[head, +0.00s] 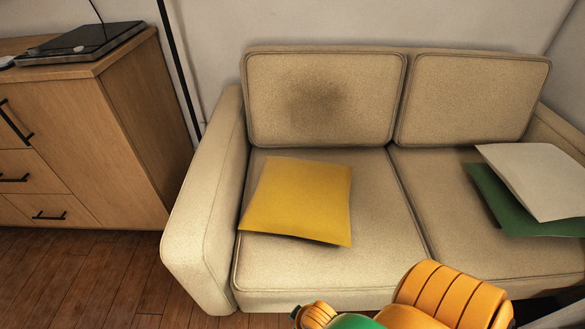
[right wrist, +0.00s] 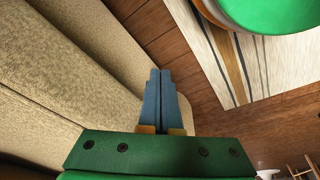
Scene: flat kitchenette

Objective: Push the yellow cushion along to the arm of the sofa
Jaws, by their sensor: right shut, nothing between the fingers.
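The yellow cushion (head: 297,200) lies flat on the left seat of the beige sofa (head: 330,275) in the head view. Its front left corner is close to the sofa's left arm (head: 205,190); whether they touch I cannot tell. A narrow strip of seat shows between its back left corner and that arm. My right gripper (right wrist: 160,75) shows in the right wrist view, its blue fingers shut and empty, over the wooden floor beside the sofa front. The cushion is not in that view. My left gripper is in neither view.
A white cushion (head: 535,178) lies on a green cushion (head: 500,205) on the right seat. A wooden cabinet (head: 140,125) and a thin black pole (head: 180,70) stand left of the sofa. A striped rug (right wrist: 265,70) lies on the floor. The seat right of the yellow cushion is clear.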

